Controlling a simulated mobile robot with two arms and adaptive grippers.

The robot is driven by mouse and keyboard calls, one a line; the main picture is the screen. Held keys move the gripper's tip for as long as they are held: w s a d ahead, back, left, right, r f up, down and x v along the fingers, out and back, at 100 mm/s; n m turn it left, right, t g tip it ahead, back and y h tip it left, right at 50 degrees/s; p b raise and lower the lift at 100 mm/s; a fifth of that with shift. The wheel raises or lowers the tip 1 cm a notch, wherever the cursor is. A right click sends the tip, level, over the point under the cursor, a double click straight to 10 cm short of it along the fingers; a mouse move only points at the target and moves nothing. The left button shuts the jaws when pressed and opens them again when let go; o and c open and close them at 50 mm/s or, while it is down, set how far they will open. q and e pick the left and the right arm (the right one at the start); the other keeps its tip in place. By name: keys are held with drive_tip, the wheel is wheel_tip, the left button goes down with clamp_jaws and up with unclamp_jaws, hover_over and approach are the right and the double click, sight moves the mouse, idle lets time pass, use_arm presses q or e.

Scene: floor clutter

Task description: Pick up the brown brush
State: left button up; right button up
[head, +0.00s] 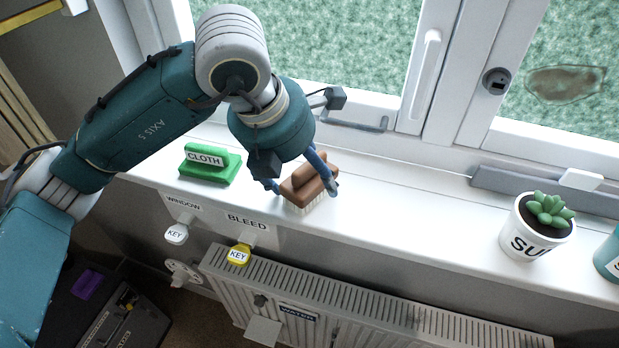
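The brown brush (302,187), with pale bristles facing down, is at the windowsill's front edge. My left gripper (304,187) reaches down over it from above. One blue finger is at the brush's left side and the other is at its right end, overlapping it in view. Whether both fingers press on the brush is not clear, nor whether its bristles rest on the sill. My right gripper is not in view.
A green block labelled CLOTH (208,163) sits left of the brush on the white sill (420,200). A potted succulent (538,226) stands at the right. Keys labelled KEY (238,254) hang below, above a radiator (380,320). The sill between brush and pot is clear.

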use_arm(q)
drive_tip(key=c, duration=1)
drive_tip(key=shift+r, duration=0.15)
